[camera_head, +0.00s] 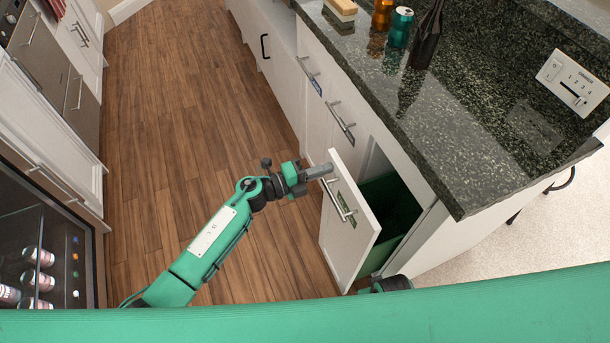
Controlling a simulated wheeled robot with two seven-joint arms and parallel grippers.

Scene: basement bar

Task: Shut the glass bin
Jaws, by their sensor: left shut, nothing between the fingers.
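The glass bin is a pull-out unit with a white front panel (342,245), a metal bar handle and a small green label. It stands partly out of the cabinet, with a dark gap behind the panel and a green bin (376,240) visible inside. My left gripper (328,170) is shut and empty at the upper left edge of the panel, above the handle. I cannot tell whether its fingertips touch the panel. My right gripper is not in view.
A dark granite counter (450,130) overhangs the cabinets, bearing an orange can (382,14), a teal can (400,28) and a dark bottle (427,38). A glass-door fridge (45,245) stands at left. The wooden floor (190,100) between is clear.

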